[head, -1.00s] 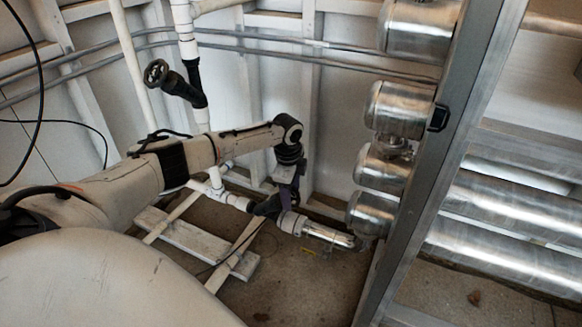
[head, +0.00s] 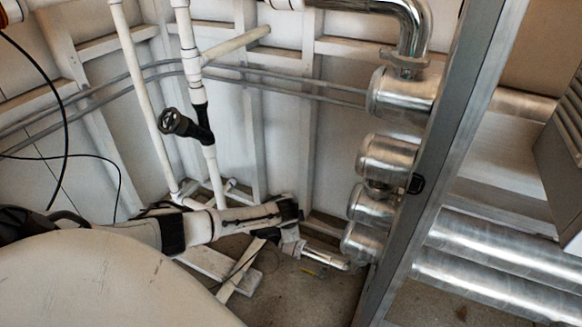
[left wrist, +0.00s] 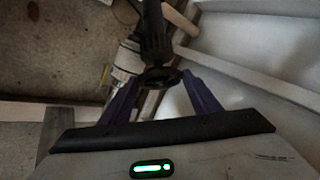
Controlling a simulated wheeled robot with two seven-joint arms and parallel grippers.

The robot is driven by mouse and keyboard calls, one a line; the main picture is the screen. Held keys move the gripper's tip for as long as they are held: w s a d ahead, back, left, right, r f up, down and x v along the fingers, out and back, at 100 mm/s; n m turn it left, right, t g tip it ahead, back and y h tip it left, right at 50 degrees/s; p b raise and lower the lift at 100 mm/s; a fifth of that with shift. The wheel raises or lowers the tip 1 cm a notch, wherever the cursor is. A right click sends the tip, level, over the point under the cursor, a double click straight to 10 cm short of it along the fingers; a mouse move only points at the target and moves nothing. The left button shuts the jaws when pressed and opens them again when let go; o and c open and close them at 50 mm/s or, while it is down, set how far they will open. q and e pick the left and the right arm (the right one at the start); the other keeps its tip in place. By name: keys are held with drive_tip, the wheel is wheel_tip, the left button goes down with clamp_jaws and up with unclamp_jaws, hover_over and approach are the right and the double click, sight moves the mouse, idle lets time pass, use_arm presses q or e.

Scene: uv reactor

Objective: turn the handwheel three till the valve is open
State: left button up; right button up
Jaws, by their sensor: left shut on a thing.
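In the left wrist view a small black handwheel (left wrist: 161,76) sits on a dark valve stem, above a white pipe. The purple fingers of my left gripper (left wrist: 160,80) reach to both sides of its rim and are shut on it. In the head view my left arm reaches down to the low white pipe (head: 292,247) near the floor; the gripped handwheel and fingers are mostly hidden behind the arm there. The valve's opening state cannot be read. My right gripper is not in view.
Another black handwheel (head: 172,121) sticks out from the upright white pipe (head: 187,50) at the back left. Shiny metal cylinders (head: 388,157) and a grey metal post (head: 428,150) stand to the right. Wooden boards (head: 238,268) lie on the floor below the arm.

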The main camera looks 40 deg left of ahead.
use_arm(q)
drive_tip(key=n, duration=0.1)
drive_tip(key=y, duration=0.1)
drive_tip(key=n+t+y, duration=0.1)
drive_tip(key=shift+s+d+f+n+b, duration=0.2)
drive_tip(key=shift+d+f+n+b, duration=0.1)
drive_tip(key=shift+f, duration=0.1)
drive_tip(key=shift+n+y+b, duration=0.4)
drive_tip(key=shift+n, duration=0.1)
drive_tip(key=shift+n+t+y, duration=0.3)
drive_tip(key=shift+b, duration=0.35)
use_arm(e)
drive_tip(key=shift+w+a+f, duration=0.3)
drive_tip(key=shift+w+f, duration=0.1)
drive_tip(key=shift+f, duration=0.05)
use_arm(q)
drive_tip(key=shift+r, duration=0.1)
drive_tip(key=o, duration=1)
